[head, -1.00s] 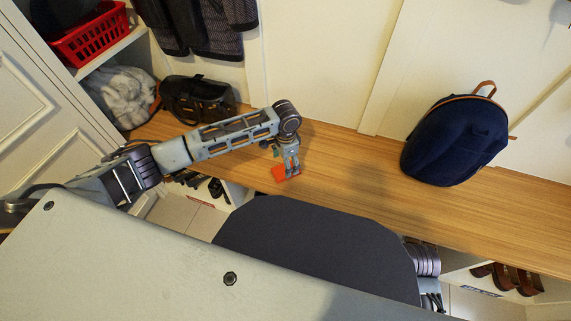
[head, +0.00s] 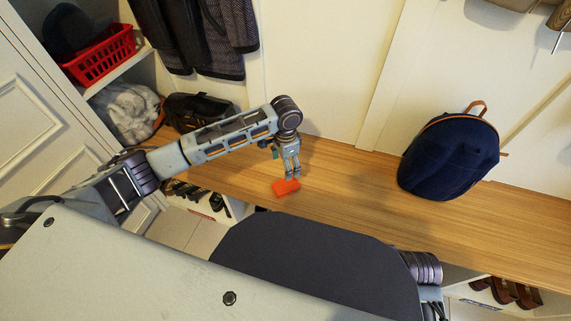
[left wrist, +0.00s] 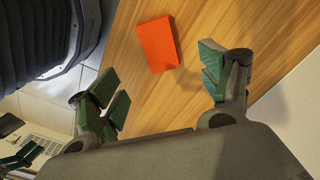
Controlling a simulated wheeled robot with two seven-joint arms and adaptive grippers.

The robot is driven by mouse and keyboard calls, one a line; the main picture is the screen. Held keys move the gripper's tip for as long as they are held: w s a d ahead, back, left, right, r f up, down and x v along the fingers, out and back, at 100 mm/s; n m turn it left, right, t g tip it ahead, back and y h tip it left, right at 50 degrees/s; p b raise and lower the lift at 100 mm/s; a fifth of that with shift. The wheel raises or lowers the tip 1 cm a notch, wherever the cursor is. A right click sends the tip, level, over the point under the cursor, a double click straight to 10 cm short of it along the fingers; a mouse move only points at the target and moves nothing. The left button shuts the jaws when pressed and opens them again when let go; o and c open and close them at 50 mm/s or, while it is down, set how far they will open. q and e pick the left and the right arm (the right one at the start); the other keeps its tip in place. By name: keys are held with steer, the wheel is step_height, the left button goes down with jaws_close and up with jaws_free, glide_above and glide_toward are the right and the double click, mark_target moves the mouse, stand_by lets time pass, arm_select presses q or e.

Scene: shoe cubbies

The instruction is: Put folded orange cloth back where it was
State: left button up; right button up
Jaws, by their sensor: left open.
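The folded orange cloth (head: 286,188) lies flat on the wooden bench near its front edge. It also shows in the left wrist view (left wrist: 157,44) as a small flat rectangle on the bench top. My left gripper (head: 289,175) is just behind and above the cloth in the head view. In the left wrist view the left gripper (left wrist: 165,88) is open and empty, with its green-padded fingers spread wide and the cloth beyond them, apart from both. My right gripper does not show; only part of my right arm is at the lower right of the head view.
The wooden bench (head: 350,190) is clear between the cloth and a dark blue backpack (head: 450,155). A black bag (head: 195,112), a grey-white fabric bundle (head: 127,112) and a red basket (head: 100,55) are at the left. Brown shoes (head: 505,291) sit in a cubby below the bench.

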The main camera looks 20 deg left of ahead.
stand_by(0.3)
arm_select(q)
steer(key=s+d+f+n+t+h, duration=0.15)
steer(key=s+d+f+h, duration=0.3)
steer(key=s+d, duration=0.65)
steer(key=s+a+f+n+t+y, duration=0.1)
steer(key=s+a+n, duration=0.4)
steer(key=s+a, duration=0.6)
steer(key=shift+a+f+t+y, duration=0.35)
steer(key=shift+a+f+y, duration=0.45)
steer(key=shift+y, duration=0.15)
steer(key=shift+s, duration=0.1)
